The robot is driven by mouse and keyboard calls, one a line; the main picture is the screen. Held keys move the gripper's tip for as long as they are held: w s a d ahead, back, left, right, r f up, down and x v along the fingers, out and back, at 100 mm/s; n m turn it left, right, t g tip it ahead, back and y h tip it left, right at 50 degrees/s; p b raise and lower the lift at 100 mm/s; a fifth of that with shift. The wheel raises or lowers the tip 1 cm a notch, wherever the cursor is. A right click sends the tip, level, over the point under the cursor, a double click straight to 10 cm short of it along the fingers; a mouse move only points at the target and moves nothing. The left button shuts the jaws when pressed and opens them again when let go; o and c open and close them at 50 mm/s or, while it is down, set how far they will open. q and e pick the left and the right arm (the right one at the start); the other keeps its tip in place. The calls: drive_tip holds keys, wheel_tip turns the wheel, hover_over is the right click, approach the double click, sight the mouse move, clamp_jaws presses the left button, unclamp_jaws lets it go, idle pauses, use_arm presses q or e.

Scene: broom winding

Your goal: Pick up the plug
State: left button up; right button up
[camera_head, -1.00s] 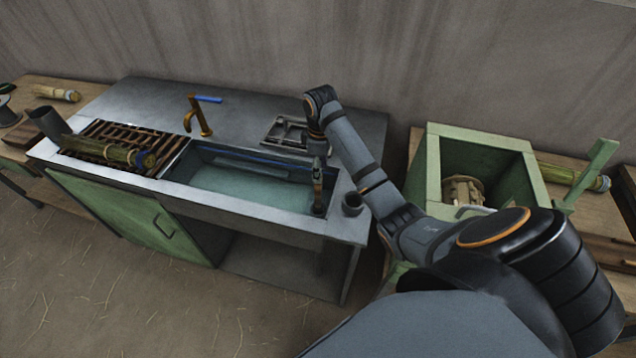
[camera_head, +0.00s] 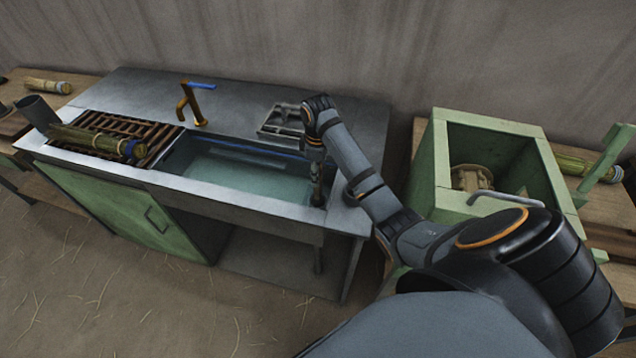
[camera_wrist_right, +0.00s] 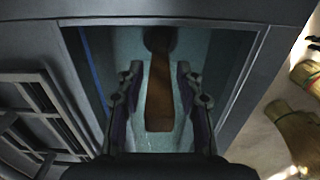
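A brown, elongated piece that looks like the plug (camera_wrist_right: 160,90) stands out in the sink basin in the right wrist view. It has a dark rounded far end. My right gripper (camera_wrist_right: 157,78) is open, with its fingers on either side of this piece in the picture and small gaps showing. I cannot tell whether they are around it or above it. In the head view the right gripper (camera_head: 317,196) points down at the right end of the sink basin (camera_head: 245,180). The plug cannot be made out there. My left gripper is not in view.
The metal counter has a tap (camera_head: 190,102), a wooden rack (camera_head: 140,128) with a broom (camera_head: 95,140) on it, and a small tray (camera_head: 283,122) behind the gripper. A green open box (camera_head: 440,165) stands to the right, with a gap of floor between.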

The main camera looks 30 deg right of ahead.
clamp_jaws()
idle(0.3)
